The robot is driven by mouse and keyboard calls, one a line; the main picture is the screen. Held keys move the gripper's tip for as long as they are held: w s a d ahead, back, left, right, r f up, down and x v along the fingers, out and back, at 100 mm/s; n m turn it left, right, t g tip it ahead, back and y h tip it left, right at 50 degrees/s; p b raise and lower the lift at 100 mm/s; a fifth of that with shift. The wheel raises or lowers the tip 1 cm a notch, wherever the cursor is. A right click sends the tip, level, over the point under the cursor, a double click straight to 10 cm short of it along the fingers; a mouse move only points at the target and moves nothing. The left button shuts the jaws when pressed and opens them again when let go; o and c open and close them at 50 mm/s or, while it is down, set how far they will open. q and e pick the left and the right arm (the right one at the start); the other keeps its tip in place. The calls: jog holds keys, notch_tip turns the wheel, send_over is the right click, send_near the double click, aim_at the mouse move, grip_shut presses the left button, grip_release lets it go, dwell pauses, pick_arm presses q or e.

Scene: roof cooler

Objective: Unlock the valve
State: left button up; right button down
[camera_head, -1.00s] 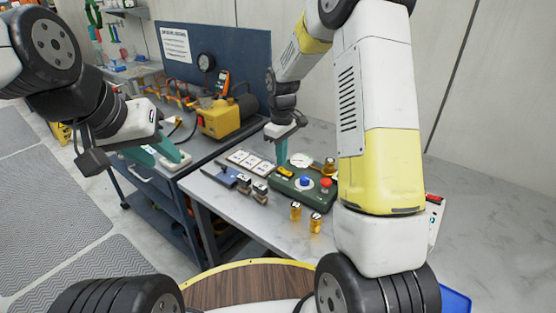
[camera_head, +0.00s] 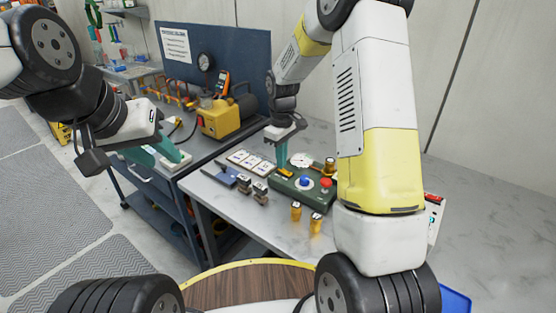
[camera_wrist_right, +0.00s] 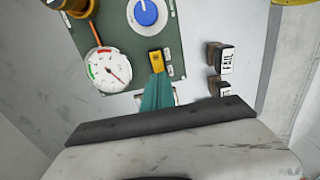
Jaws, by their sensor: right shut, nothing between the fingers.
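The green control panel (camera_head: 315,196) lies on the grey bench. It carries a blue knob (camera_head: 306,182), a red button (camera_head: 326,183), a white dial gauge (camera_head: 300,160) and a small yellow slider-like piece (camera_head: 285,174). The yellow piece also shows in the right wrist view (camera_wrist_right: 160,62). My right gripper (camera_wrist_right: 157,80) is shut and empty, its teal fingertips right at the yellow piece's edge; I cannot tell whether they touch. A brass fitting (camera_wrist_right: 68,4) sits by the gauge. My left gripper (camera_head: 170,158) is open and empty over the left bench.
Small labelled blocks (camera_head: 260,194) stand left of the panel, and two brass-coloured blocks (camera_head: 296,211) stand in front. White cards (camera_head: 250,162) lie behind. A yellow pump (camera_head: 220,119) stands on the left bench. My right forearm hides part of the bench to the right.

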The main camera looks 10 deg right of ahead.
jog(key=shift+f, duration=0.55)
jog(key=shift+r, duration=3.5)
jog(key=shift+r, duration=0.1)
jog(key=s+r+m+t, duration=0.2)
jog(key=s+r, duration=0.3)
jog(key=s, duration=0.3)
jog(key=s+d+r+m+t+y, duration=0.1)
jog(key=s+r+m+t, duration=0.1)
jog(key=s+r, duration=0.3)
jog(key=s+d+r+m+t+y, duration=0.1)
jog(key=s+r+m, duration=0.3)
jog(key=s, duration=0.9)
jog(key=shift+d+r+t, duration=0.15)
jog(key=shift+r+t, duration=0.45)
jog(key=shift+r, duration=0.3)
jog(key=shift+d, duration=0.15)
